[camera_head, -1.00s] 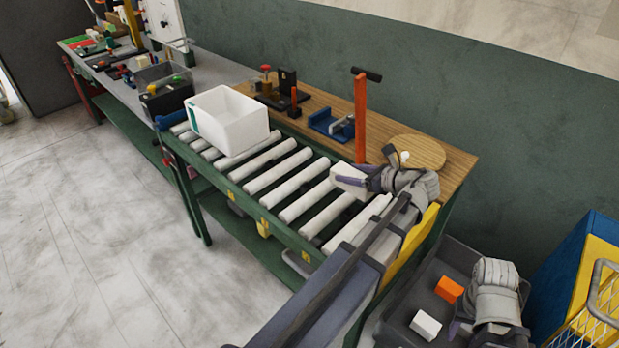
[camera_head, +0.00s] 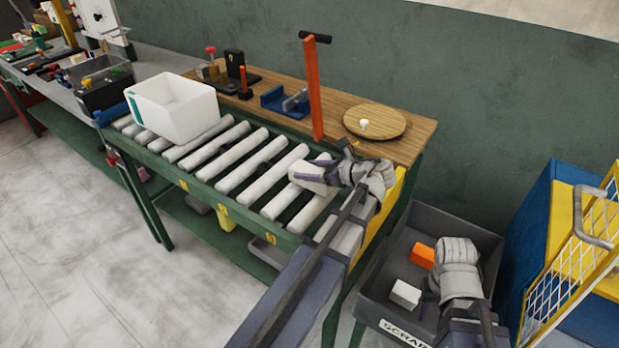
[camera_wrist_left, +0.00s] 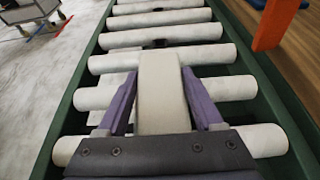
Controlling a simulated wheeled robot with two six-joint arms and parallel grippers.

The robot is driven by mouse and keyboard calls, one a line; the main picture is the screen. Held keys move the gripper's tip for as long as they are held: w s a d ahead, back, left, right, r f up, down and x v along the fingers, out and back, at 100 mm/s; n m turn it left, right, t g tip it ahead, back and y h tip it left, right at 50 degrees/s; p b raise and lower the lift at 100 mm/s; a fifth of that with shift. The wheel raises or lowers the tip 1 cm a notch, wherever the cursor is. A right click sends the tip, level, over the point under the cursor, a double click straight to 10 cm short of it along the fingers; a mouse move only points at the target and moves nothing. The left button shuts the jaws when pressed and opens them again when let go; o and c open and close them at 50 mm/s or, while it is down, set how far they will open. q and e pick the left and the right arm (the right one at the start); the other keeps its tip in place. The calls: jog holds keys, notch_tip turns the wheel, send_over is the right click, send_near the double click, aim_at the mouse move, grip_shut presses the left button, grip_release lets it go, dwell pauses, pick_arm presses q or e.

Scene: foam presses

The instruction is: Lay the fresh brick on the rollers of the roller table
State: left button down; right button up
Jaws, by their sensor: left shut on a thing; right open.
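The fresh brick (camera_head: 307,172) is a white block over the right part of the roller table (camera_head: 190,190). My left gripper (camera_head: 318,174) is shut on it. In the left wrist view the brick (camera_wrist_left: 160,85) points away between the purple fingers of my left gripper (camera_wrist_left: 158,95), lengthwise across several pale rollers (camera_wrist_left: 170,58). It is at or just above the rollers; I cannot tell whether it touches them. My right gripper (camera_head: 428,297) is open over the grey scrap bin (camera_head: 385,255), its fingers partly hidden by its own body.
A white crate (camera_head: 172,112) stands on the rollers' left part. Behind are a wooden shelf with a round board (camera_head: 375,122), an orange post (camera_head: 314,90) and a blue fixture (camera_head: 283,104). An orange block (camera_head: 422,256) and a white block (camera_head: 406,294) lie in the bin.

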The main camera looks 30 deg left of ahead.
pick_arm(q)
jog(key=shift+f, duration=0.15)
jog(key=shift+c, duration=2.4)
grip_release()
jog(key=shift+f, duration=0.15)
jog(key=o, duration=0.4)
jog(key=shift+o, duration=0.2)
jog(key=shift+r+p, duration=0.3)
jog(key=shift+r, duration=0.1)
jog(key=p+v, duration=0.4)
jog(key=v, duration=0.8)
